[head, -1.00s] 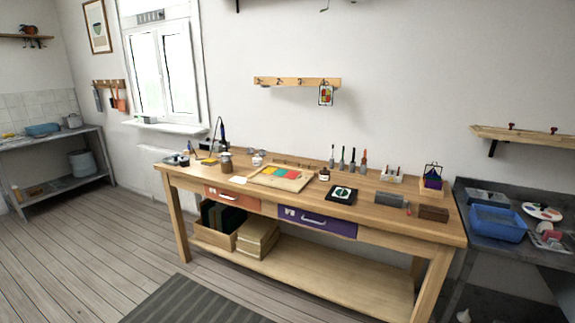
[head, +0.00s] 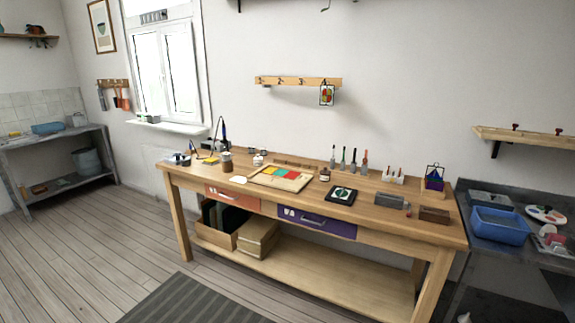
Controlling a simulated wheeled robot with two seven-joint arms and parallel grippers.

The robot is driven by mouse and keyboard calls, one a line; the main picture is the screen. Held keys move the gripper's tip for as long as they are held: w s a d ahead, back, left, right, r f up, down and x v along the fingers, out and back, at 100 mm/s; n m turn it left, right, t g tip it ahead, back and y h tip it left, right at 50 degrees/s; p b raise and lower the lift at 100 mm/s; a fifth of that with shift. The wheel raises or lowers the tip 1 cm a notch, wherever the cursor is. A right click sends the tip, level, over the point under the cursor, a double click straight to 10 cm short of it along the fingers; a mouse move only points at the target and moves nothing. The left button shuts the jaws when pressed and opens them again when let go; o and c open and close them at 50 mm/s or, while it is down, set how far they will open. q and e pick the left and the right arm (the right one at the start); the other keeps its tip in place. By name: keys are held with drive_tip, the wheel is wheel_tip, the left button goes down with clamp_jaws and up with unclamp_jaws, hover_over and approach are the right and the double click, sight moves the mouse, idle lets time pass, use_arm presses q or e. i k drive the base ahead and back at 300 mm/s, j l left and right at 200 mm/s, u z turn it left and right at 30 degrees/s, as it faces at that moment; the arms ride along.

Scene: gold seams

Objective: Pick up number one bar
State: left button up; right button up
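I cannot make out a number on any bar from here. A grey bar-shaped block (head: 390,200) lies near the right end of the wooden workbench (head: 330,231). A brown block (head: 433,215) lies to its right, close to the front edge. A small red-tipped item stands between them, too small to tell. Neither of my grippers shows in the head view.
A tray with coloured tiles (head: 281,179), a black square with a white emblem (head: 341,195) and upright tools (head: 349,159) stand on the bench. A blue basin (head: 500,226) sits on the dark side table at right. The floor (head: 85,262) at left is clear.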

sight(280, 161)
drive_tip(key=i+j+z, duration=0.15)
drive_tip(key=j+z, duration=0.15)
drive_tip(key=i+j+z, duration=0.15)
drive_tip(key=j+z, duration=0.8)
drive_tip(key=j, duration=0.25)
drive_tip(key=i, duration=0.05)
